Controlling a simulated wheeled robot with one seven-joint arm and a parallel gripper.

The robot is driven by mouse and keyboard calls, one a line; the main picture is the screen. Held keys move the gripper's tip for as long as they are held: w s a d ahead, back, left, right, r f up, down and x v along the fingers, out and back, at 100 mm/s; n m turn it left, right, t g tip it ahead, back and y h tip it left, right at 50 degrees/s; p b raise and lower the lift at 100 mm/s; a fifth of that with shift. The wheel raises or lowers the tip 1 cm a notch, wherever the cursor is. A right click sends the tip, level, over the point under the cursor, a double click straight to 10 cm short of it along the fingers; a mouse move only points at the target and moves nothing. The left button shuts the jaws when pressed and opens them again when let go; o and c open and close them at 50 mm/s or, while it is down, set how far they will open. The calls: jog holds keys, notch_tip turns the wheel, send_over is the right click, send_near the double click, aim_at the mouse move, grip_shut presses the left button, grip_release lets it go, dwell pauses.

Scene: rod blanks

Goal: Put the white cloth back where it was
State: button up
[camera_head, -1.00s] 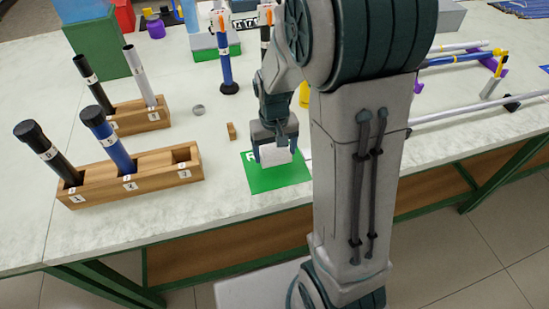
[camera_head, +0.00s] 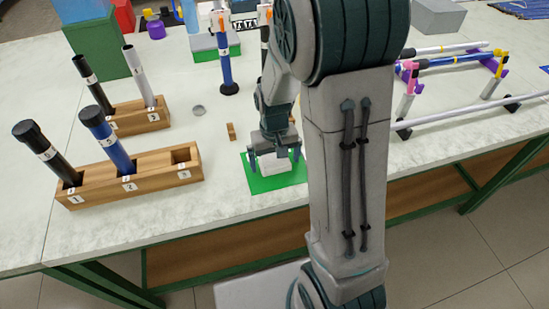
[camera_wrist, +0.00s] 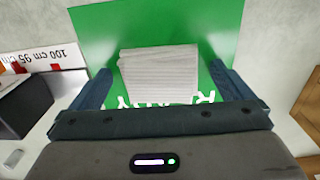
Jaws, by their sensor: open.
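The white cloth (camera_wrist: 160,76) is a folded, ribbed block lying on a green mat (camera_wrist: 95,25) with white lettering. In the head view the cloth (camera_head: 272,166) also shows on the green mat (camera_head: 265,184) near the table's front edge. My gripper (camera_wrist: 160,85) is open, with one finger on each side of the cloth and a gap on both sides. In the head view my gripper (camera_head: 274,160) is low over the mat. The near edge of the cloth is close to the gripper's palm.
A wooden block (camera_head: 150,180) with slots holds a black rod and a blue rod on the left; slot 3 looks empty. A second block (camera_head: 140,117) stands behind it. A small wooden piece (camera_head: 231,131) and a grey disc (camera_head: 198,110) lie near the mat. Rods rest on supports (camera_head: 490,88) at right.

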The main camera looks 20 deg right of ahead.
aim_at(274, 159)
notch_tip(274, 159, up, 11)
jog(key=s+r+t, duration=0.1)
jog(key=s+r, duration=0.1)
jog(key=s, duration=0.4)
jog(key=s+r+t, duration=0.2)
jog(key=s+r, duration=0.1)
jog(key=s, duration=0.4)
jog(key=shift+s+r+p, duration=0.2)
jog(key=shift+r+p, duration=0.15)
jog(key=shift+p, duration=0.1)
jog(key=shift+a, duration=0.1)
